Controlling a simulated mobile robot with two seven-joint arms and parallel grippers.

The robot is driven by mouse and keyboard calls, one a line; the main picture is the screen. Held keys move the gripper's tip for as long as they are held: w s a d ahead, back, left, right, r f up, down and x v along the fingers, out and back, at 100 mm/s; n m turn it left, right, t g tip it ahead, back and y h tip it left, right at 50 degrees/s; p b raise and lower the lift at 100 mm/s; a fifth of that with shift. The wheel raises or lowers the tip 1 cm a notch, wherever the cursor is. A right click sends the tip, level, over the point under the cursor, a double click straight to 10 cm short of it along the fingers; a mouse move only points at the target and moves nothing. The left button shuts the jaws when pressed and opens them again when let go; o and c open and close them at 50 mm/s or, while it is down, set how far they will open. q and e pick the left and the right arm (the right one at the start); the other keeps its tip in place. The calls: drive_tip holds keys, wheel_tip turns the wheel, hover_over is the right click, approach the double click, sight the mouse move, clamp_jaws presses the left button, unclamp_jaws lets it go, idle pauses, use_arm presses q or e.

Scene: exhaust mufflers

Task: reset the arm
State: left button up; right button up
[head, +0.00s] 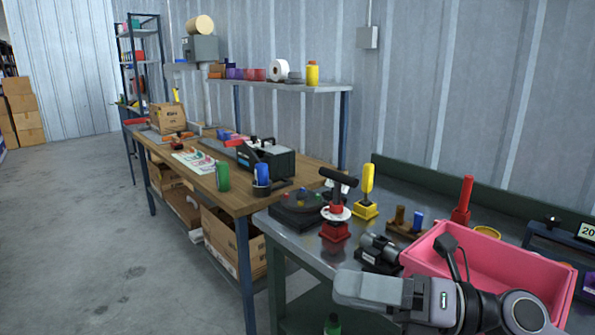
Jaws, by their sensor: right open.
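My right arm comes in at the lower right of the head view, in front of a pink bin (495,262). My right gripper (350,288) points left over the front edge of the grey metal table (300,238). Its jaws are open, and I see nothing held in them. The gripper is seen from the side, so the gap between the fingers is hard to see. My left gripper is not in view.
Close to the right gripper stand a dark cylindrical part (380,250), a red-based tool (336,230) and a yellow-handled tool (367,192). A wooden workbench (240,199) with boxes stands to the left. The floor (90,240) at left is clear.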

drive_tip(key=w+d+r+m+t+h, duration=0.25)
drive_tip(key=d+m+t, duration=0.25)
drive_tip(key=m+t, duration=0.95)
drive_tip(key=d+f+m+h, duration=0.8)
drive_tip(key=f+m+h, duration=0.2)
drive_tip(key=m+h, duration=0.55)
drive_tip(key=s+d+f+m+g+h, duration=0.1)
drive_tip(key=s+d+f+m+g, duration=0.15)
drive_tip(key=f, duration=0.35)
drive_tip(key=s+d+f+m+g, duration=0.1)
drive_tip(key=s+f+m+g, duration=0.25)
drive_tip(key=f, duration=0.25)
drive_tip(key=s+f+m+g, duration=0.2)
drive_tip(key=s+f+g, duration=0.25)
drive_tip(key=s, duration=0.35)
drive_tip(key=s+f+m+g, duration=0.1)
drive_tip(key=s+f+g, duration=0.35)
drive_tip(key=s, duration=0.25)
drive_tip(key=w+a+f+t+y+p, duration=0.1)
drive_tip(key=w+a+f+t+y, duration=0.1)
drive_tip(key=w+f+t, duration=0.3)
drive_tip(key=shift+w+a+f+t+y, duration=0.35)
drive_tip(key=shift+a+f+t, duration=0.55)
drive_tip(key=shift+f, duration=0.8)
